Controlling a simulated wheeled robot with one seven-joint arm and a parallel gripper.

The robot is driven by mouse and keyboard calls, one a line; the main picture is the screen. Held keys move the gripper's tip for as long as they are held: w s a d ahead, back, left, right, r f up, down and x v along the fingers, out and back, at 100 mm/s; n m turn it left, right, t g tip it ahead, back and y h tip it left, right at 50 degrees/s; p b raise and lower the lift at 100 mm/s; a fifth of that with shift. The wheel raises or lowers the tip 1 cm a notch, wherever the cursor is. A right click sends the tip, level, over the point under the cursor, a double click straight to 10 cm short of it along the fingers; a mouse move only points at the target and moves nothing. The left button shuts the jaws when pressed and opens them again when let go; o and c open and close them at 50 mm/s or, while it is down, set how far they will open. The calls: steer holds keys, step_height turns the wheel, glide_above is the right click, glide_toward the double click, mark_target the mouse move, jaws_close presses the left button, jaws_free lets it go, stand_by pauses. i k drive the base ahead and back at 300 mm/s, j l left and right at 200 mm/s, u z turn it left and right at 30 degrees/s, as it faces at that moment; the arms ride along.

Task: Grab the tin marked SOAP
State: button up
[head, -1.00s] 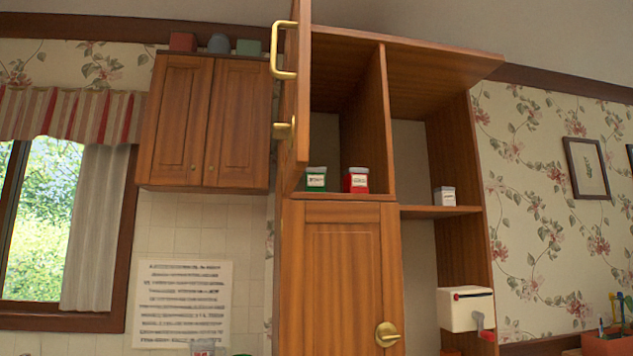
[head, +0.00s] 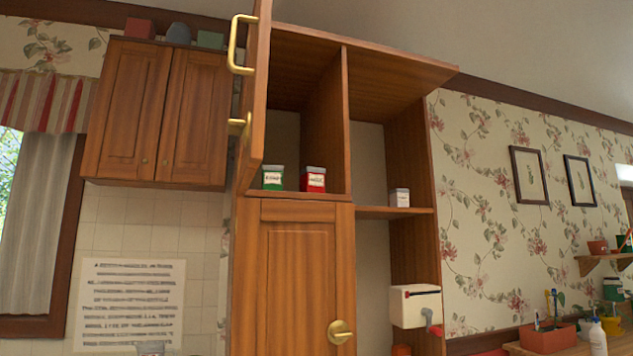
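A green tin (head: 273,178) and a red tin (head: 313,180) stand side by side on the upper left shelf of the tall wooden cabinet. Both have grey lids and white labels with dark lettering, too small and blurred to read surely. A smaller white tin or box (head: 399,198) with a grey top stands on the right shelf; its label is also unreadable. I cannot tell which one is marked SOAP. My gripper is not in view.
The upper cabinet door (head: 252,90) stands open on the left, with a brass handle (head: 238,44). The lower door (head: 296,275) is shut. A white box with a red crank (head: 416,306) is at the lower right. Right of it are an orange container (head: 548,338) and a white bottle (head: 597,338).

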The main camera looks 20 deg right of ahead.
mark_target(272, 175)
steer(key=i+j, duration=0.15)
steer(key=j, duration=0.25)
steer(key=i+j, duration=0.15)
steer(key=j, duration=0.2)
steer(key=i+j, duration=0.1)
steer(key=j, duration=0.3)
steer(key=i+j+z, duration=0.1)
steer(key=j+z, duration=0.15)
steer(key=z, duration=0.15)
steer(key=j+z, duration=0.6)
steer(key=z, duration=0.2)
steer(key=i, duration=0.05)
